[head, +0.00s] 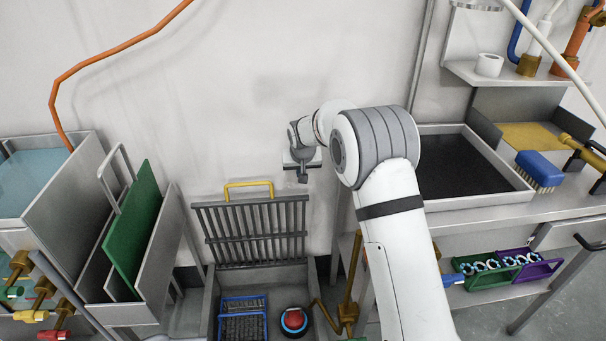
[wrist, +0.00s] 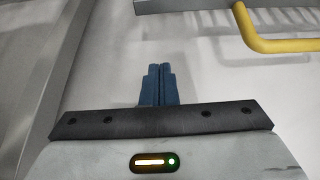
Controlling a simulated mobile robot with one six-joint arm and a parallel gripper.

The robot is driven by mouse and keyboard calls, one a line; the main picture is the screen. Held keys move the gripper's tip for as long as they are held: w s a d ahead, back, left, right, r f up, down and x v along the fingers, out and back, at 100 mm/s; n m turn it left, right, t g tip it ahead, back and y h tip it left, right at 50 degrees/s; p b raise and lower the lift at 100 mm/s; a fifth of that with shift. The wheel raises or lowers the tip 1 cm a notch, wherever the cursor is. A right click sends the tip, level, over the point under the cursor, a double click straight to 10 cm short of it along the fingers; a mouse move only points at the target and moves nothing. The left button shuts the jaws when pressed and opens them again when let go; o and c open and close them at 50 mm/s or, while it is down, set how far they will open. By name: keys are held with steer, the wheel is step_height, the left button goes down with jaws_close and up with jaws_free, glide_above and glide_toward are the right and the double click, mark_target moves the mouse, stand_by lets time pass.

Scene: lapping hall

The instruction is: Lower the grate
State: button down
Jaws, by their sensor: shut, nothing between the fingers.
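In the head view a dark grey barred grate (head: 254,232) stands raised, nearly upright, at the back of a grey bin (head: 290,274). A yellow handle (head: 249,184) is on its top edge. My gripper (head: 303,178) is above and to the right of the handle, apart from it. In the wrist view my gripper's blue fingers (wrist: 158,84) are shut together with nothing between them. The yellow handle (wrist: 285,45) shows at the upper right there, clear of the fingers.
Inside the bin are a blue basket (head: 243,318) and a red round button (head: 294,320). A green board (head: 132,232) stands in a rack at left. At right is a bench with a black tray (head: 450,170) and a blue brush (head: 541,170). The wall behind is bare.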

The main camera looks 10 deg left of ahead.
steer(key=shift+s+d+f+b, duration=0.1)
steer(key=shift+s+f+b, duration=0.2)
steer(key=shift+f, duration=0.7)
steer(key=shift+s+f+b, duration=0.15)
steer(key=shift+f+b, duration=0.3)
steer(key=shift+f, duration=0.5)
steer(key=shift+s+d+f+b, duration=0.1)
steer(key=shift+s+f+b, duration=0.2)
steer(key=shift+f, duration=0.7)
steer(key=shift+w, duration=0.1)
steer(key=shift+d, duration=0.1)
